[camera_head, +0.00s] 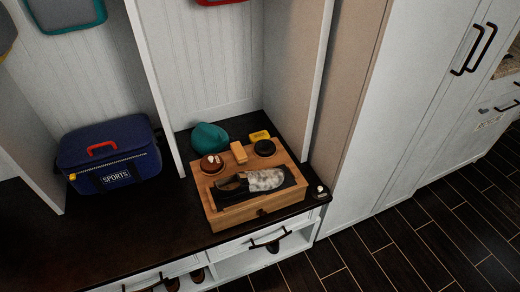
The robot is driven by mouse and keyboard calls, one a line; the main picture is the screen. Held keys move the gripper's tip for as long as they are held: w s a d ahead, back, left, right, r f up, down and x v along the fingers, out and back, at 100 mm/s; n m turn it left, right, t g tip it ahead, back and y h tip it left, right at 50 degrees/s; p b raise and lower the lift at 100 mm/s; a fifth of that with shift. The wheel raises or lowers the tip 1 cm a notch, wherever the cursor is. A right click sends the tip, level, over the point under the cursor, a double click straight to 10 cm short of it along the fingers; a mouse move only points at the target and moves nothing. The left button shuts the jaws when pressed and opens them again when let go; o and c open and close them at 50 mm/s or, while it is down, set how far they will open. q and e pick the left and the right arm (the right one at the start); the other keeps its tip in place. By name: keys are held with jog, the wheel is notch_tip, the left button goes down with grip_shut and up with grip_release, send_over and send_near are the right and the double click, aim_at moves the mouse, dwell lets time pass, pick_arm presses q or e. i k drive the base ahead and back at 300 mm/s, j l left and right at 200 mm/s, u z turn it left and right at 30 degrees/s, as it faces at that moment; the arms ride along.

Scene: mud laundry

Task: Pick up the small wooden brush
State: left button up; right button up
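A small light-wood block-shaped piece (239,152), which looks like the small wooden brush, lies at the back middle of a wooden box (260,214). Its underside is hidden, so I cannot see bristles. In front of it on the box is a dark mat with a larger piece (265,180), dark at the left and pale and shaggy at the right. A round brown piece with a whitish top (212,163) sits left of the small block. Neither of my grippers is in view.
A round black tin (264,148) and a yellow packet (260,136) are right of the block. A teal item (209,137) lies behind the box. A blue sports bag (110,155) stands left, past a white divider. The dark bench front is clear.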

aim_at(242, 157)
jog(key=i+l+u, duration=0.1)
jog(key=l, duration=0.3)
jog(key=i+l+u, duration=0.1)
jog(key=l, duration=0.35)
jog(key=i+l+u, duration=0.15)
jog(key=l, duration=0.3)
jog(key=i+l+u, duration=0.1)
jog(key=l, duration=0.35)
jog(key=i+l+u, duration=0.1)
jog(key=l, duration=0.35)
jog(key=i, duration=0.1)
